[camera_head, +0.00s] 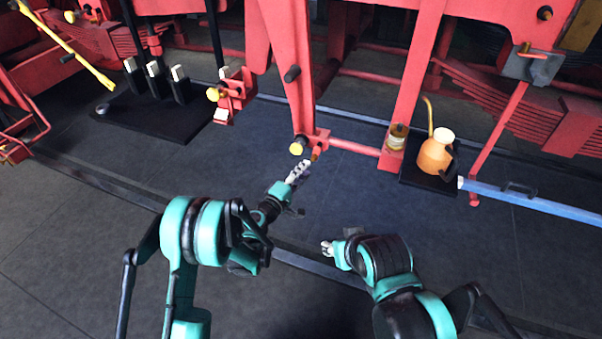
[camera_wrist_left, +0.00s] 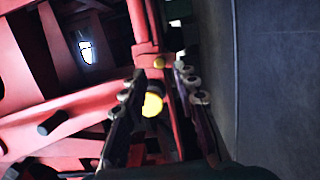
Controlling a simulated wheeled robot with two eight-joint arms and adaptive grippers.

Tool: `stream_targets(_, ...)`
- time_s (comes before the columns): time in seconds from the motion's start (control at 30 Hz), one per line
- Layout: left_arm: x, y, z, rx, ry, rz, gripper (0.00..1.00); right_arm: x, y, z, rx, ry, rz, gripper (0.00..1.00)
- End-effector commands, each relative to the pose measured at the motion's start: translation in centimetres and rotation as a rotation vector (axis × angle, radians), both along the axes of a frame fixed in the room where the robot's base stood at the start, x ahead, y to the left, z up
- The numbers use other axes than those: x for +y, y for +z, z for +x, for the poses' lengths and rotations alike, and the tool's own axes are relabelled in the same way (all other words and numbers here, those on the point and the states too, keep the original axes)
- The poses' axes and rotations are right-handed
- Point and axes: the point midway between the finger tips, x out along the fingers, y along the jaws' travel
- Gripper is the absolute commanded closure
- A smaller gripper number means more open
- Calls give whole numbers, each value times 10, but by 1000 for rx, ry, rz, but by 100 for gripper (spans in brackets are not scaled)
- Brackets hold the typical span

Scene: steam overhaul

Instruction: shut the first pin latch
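A yellow round knob (camera_head: 297,149) sits at the foot of a red upright, beside a small red bracket with a dark reddish pin (camera_head: 316,153). My left gripper (camera_head: 298,172) is just below and in front of this knob. In the left wrist view a yellow knob (camera_wrist_left: 152,104) shows between the two spread fingers of my left gripper (camera_wrist_left: 155,95), which looks open and empty. A second yellow knob (camera_head: 213,94) is on a red bracket (camera_head: 234,98) further left. I cannot tell which is the first pin latch. My right gripper (camera_head: 328,247) is low, away from the red frame; its fingers are too small to read.
An orange oil can (camera_head: 435,156) and a small jar (camera_head: 397,137) stand to the right. A blue rail (camera_head: 540,204) runs right. A black stand (camera_head: 165,118) with levers is at the left. Open dark floor (camera_head: 100,220) lies in front.

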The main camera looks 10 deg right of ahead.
Motion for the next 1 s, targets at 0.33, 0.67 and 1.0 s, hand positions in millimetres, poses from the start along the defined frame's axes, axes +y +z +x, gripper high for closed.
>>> stream_targets(0.33, -29, 2, 28, -1, -1, 2, 71, 0, 14, 0, 0, 0, 0, 60)
stream_targets(0.67, -41, 1, 40, -1, 0, 2, 71, 0, 18, 0, 0, 0, 0, 60)
stream_targets(1.0, -42, 1, 41, -1, 0, 2, 92, 0, 18, 0, 0, 0, 0, 60)
